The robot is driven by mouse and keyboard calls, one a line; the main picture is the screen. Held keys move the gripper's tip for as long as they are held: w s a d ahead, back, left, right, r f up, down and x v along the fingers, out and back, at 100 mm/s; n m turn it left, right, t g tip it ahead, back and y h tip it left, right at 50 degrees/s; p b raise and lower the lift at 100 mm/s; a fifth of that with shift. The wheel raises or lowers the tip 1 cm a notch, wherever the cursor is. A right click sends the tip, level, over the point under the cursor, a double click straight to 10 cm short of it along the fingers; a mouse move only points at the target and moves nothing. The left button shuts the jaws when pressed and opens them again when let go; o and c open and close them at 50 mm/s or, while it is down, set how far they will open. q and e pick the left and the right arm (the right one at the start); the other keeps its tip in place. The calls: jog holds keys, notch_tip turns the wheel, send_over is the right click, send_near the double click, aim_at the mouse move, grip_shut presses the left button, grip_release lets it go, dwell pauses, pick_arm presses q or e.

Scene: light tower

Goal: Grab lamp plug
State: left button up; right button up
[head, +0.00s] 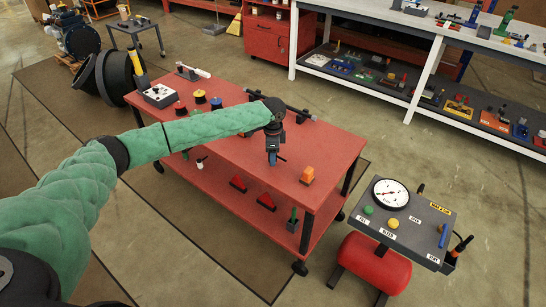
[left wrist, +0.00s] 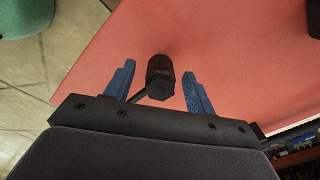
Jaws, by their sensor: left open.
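The lamp plug (left wrist: 160,72) looks like a short black cylinder with a hexagonal near end, and a thin dark cord or rod runs from it down to the left. In the left wrist view it lies between the two blue fingers of my left gripper (left wrist: 158,69), with a visible gap on each side. In the head view my left gripper (head: 273,159) points down over the red cart top (head: 240,145); the plug cannot be made out there. My left gripper is open. My right gripper is not in view.
An orange beacon (head: 307,174) stands on the cart right of the gripper. Several coloured knobs (head: 200,98) and a white-topped box (head: 159,95) sit at its far left. A black bar lies behind the wrist. A gauge panel (head: 390,193) stands right of the cart.

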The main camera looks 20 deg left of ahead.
pick_arm(q)
jog(key=c, duration=1.1)
jog(key=shift+o, duration=0.2)
jog(key=shift+r, duration=0.15)
